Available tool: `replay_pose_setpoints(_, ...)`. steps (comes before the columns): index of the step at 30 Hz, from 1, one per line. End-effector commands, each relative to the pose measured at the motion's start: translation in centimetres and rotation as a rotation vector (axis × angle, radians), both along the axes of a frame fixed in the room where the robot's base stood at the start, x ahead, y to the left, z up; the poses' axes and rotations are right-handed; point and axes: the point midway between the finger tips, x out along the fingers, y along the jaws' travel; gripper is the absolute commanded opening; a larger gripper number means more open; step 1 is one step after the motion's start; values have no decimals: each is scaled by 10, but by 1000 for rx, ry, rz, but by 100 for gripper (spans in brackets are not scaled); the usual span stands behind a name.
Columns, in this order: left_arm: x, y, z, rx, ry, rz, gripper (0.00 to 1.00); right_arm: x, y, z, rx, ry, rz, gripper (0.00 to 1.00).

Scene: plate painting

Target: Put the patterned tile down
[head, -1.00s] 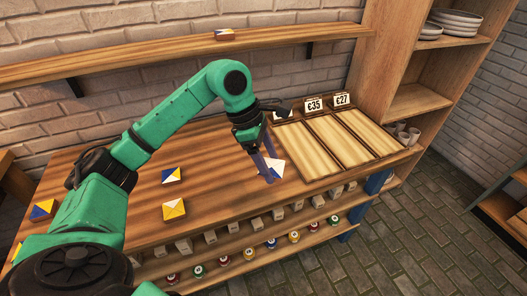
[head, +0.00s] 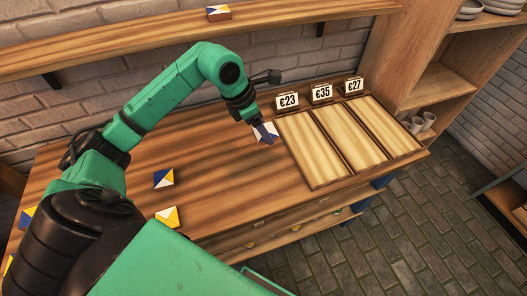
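The patterned tile (head: 274,127) is white with blue and orange parts and shows at my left gripper (head: 266,136), near the back left corner of the left tray. The gripper's finger covers the middle of the tile. The tile appears held between the fingers, though the far finger is hidden. I cannot tell whether the tile touches the counter (head: 215,180). My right gripper is out of view.
Three trays (head: 312,180) stand at the counter's right, with price signs (head: 322,92) behind them. A blue-and-white tile (head: 164,178) and a yellow-and-white tile (head: 167,216) lie on the counter. Another tile (head: 218,13) is on the wall shelf (head: 130,45).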

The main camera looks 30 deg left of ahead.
Motion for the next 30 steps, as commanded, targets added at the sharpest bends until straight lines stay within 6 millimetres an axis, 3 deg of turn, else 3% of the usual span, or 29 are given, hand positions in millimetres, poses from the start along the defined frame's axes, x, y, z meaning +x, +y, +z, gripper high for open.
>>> replay_pose_setpoints(6, -1, 0, -55, -2, 5, 1, 10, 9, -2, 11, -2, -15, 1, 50)
replay_pose_setpoints(10, 1, 0, -71, -2, 0, 1, 10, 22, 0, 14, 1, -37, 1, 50)
replay_pose_setpoints(16, 0, 0, -106, -4, 3, 1, 10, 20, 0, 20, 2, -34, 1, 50)
replay_pose_setpoints(26, 1, 0, -118, 0, -1, -1, 10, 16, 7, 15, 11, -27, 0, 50)
replay_pose_setpoints(27, 1, 1, -118, 1, -1, -1, 76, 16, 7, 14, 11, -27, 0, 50)
replay_pose_setpoints(29, 1, 0, -117, 0, 0, -1, 98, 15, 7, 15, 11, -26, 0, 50)
replay_pose_setpoints(30, 1, 0, -117, 0, 0, 0, 100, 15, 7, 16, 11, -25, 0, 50)
